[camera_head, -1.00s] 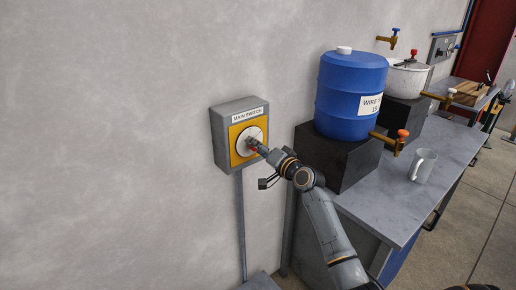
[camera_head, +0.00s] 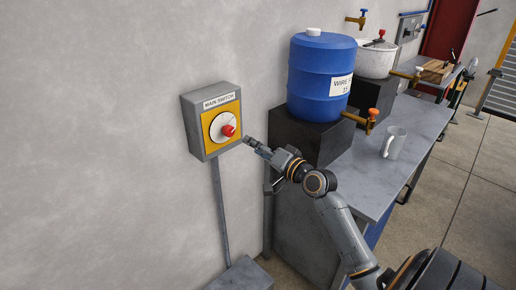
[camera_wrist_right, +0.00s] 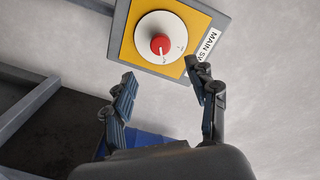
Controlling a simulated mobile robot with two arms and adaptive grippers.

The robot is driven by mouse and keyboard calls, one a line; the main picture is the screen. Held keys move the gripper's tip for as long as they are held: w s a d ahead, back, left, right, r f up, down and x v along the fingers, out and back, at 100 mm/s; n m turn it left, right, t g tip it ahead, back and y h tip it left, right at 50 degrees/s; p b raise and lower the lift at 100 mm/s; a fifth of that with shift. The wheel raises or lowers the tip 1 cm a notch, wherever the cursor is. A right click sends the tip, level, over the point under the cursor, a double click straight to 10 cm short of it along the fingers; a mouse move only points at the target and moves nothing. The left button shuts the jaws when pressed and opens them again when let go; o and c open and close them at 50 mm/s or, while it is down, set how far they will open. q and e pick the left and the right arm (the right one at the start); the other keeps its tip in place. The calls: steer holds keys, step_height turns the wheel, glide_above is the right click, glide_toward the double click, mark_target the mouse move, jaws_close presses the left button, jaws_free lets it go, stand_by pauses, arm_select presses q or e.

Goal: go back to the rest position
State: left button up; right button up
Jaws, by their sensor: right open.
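The main switch box (camera_head: 190,124) is on the grey wall, with a yellow plate, a white dial and a red knob (camera_head: 228,131). My right gripper (camera_head: 250,142) is just right of the box and apart from the knob. In the right wrist view the red knob (camera_wrist_right: 159,44) sits beyond the two spread fingers of my right gripper (camera_wrist_right: 162,90), with nothing between them. My left gripper is not in view.
A blue barrel (camera_head: 318,85) stands on a black block (camera_head: 291,130) on the grey bench (camera_head: 352,180), close behind my right arm. A mug (camera_head: 393,143) stands near the bench edge. A white pot (camera_head: 374,61) is farther back. Floor is clear at right.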

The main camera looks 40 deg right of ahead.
steer(key=shift+s, duration=0.3)
steer(key=shift+f, duration=0.1)
step_height(320, 180, down, 23)
steer(key=s+g+h, duration=0.1)
steer(key=g, duration=0.3)
steer(key=s+a+f+n+g, duration=0.25)
steer(key=s+f, duration=0.35)
steer(key=f, duration=0.5)
steer(key=s+a+f+n+g, duration=0.1)
steer(key=s+a+f+g, duration=0.3)
steer(key=f, duration=0.7)
steer(key=s+a+f+n+g+b, duration=0.1)
steer(key=s+a+f+n+g, duration=0.3)
steer(key=s+f, duration=0.9)
steer(key=s+a+f+n, duration=0.1)
steer(key=s+a+f, duration=0.1)
steer(key=s, duration=0.6)
steer(key=s+a+f+n+g, duration=0.1)
steer(key=s+a+f+n, duration=0.1)
steer(key=s, duration=0.6)
steer(key=s+a+f+n+g, duration=0.1)
steer(key=s+a+f, duration=0.3)
steer(key=s, duration=0.4)
steer(key=shift+s+a+f+n, duration=0.25)
steer(key=shift+a+n, duration=0.1)
steer(key=shift+a, duration=0.4)
